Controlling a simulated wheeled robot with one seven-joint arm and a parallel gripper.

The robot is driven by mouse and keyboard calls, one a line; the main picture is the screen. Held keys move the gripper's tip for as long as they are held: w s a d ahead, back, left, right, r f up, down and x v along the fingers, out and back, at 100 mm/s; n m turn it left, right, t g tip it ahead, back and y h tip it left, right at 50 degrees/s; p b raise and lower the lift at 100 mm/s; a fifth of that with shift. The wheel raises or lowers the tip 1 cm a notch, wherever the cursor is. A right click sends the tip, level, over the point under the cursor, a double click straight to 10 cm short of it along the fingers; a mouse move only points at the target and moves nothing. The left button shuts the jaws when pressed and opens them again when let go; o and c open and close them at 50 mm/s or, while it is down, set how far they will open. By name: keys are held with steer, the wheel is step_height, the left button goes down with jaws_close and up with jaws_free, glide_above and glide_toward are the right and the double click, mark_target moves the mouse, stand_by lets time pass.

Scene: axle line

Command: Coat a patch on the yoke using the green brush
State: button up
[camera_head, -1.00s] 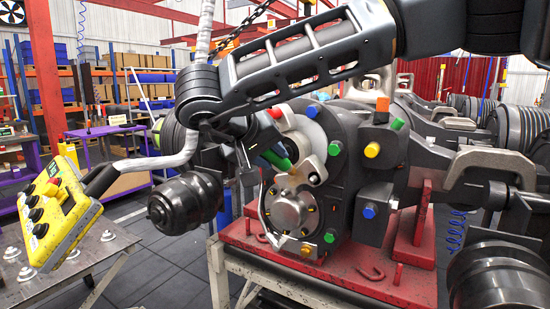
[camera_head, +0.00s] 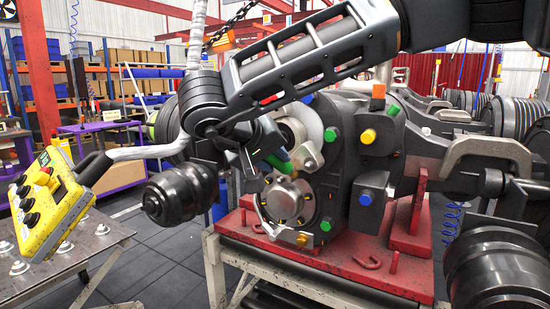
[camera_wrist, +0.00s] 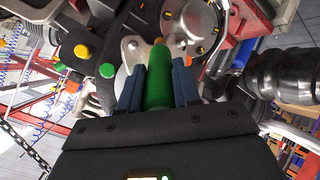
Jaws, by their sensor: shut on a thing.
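The green brush (camera_wrist: 157,88) is clamped between the two blue fingers of my gripper (camera_wrist: 158,75) in the wrist view. Its tan tip points away from my palm. The brush also shows in the head view (camera_head: 279,163), partly hidden by my gripper (camera_head: 262,160). A pale metal lug with bolt holes, which looks like the yoke (camera_head: 308,157), sits on the axle housing right beside the tip. It also shows in the wrist view (camera_wrist: 132,47) around the tip. I cannot tell whether the tip touches it. No coated patch can be made out.
Coloured caps, such as a yellow one (camera_head: 367,136) and a blue one (camera_head: 366,199), stick out of the dark housing. The housing stands on a red stand (camera_head: 330,268). A yellow control pendant (camera_head: 50,203) is at left. Dark ribbed cylinders flank the housing.

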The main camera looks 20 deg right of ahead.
steer(key=w+r+p, duration=0.1)
steer(key=w+a+r+p, duration=0.1)
steer(key=r, duration=0.1)
steer(key=shift+r, duration=0.2)
steer(key=shift+f, duration=0.1)
steer(key=shift+s+d+f+b, duration=0.3)
steer(key=shift+s+f+b, duration=0.1)
steer(key=shift+f, duration=0.35)
steer(key=shift+s+d+f+b, duration=0.45)
steer(key=shift+s+f, duration=0.05)
steer(key=shift+f, duration=0.3)
steer(key=s+a, duration=0.3)
steer(key=a, duration=0.2)
steer(key=shift+s, duration=0.25)
steer(key=shift+a, duration=0.1)
